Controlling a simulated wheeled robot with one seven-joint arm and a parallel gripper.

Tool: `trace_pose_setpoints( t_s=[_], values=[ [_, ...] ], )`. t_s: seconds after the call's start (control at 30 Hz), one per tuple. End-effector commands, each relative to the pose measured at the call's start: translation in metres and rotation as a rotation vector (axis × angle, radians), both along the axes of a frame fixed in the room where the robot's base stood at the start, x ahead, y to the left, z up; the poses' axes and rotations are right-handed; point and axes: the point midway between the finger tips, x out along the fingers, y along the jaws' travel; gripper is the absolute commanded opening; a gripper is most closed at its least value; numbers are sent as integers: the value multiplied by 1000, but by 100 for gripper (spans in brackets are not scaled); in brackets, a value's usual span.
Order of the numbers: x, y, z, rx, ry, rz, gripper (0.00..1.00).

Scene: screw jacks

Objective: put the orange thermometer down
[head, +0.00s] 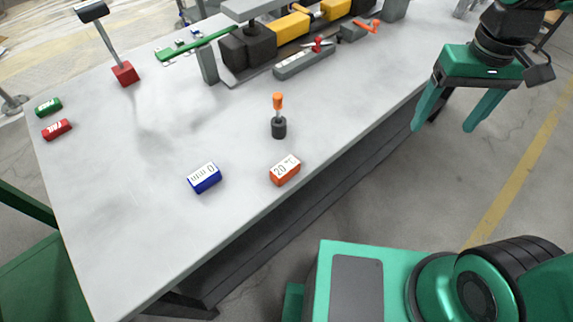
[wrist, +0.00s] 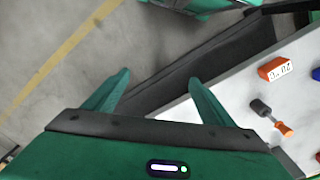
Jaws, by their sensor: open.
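The orange thermometer (head: 285,171), a small block with a white face reading 20 °C, lies on the grey table (head: 150,215) near its front edge. It also shows in the wrist view (wrist: 276,69), at the upper right. My gripper (head: 445,127) is open and empty, off to the right of the table's front edge in the head view. In the wrist view its two fingers (wrist: 158,85) are spread apart over the floor and table edge, with nothing between them. The thermometer stands apart from my gripper.
A blue block (head: 204,177) lies left of the thermometer. Green (head: 48,107) and red (head: 57,129) blocks lie at the far left. A yellow and black device (head: 290,30) fills the back. The table's middle is clear.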

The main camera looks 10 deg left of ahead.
Motion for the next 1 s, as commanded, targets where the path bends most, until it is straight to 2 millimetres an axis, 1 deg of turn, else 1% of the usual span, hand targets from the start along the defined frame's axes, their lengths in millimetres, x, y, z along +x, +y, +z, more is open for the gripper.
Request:
trace_pose_setpoints(
  t_s=[0.03,0.17,0.2,0.27,0.3,0.37,0.4,0.5,0.6,0.7,0.77,0.87,1.0],
  values=[
    [5,26,-2,-1,3,74,77],
    [10,88,-7,-1,2,239,77],
    [9,108,-8,0,3,289,77],
    [5,139,-11,3,2,366,77],
    [1,159,-14,4,4,417,77],
    [-7,188,-17,5,5,489,77],
    [-14,206,-20,7,7,534,77],
    [-32,245,-25,13,9,633,77],
    [-48,273,-29,16,11,704,77],
    [-58,289,-32,19,14,747,77],
    [-62,295,-34,20,15,761,77],
    [-65,298,-43,19,16,771,77],
    [-65,297,-64,19,18,771,77]
  ],
)
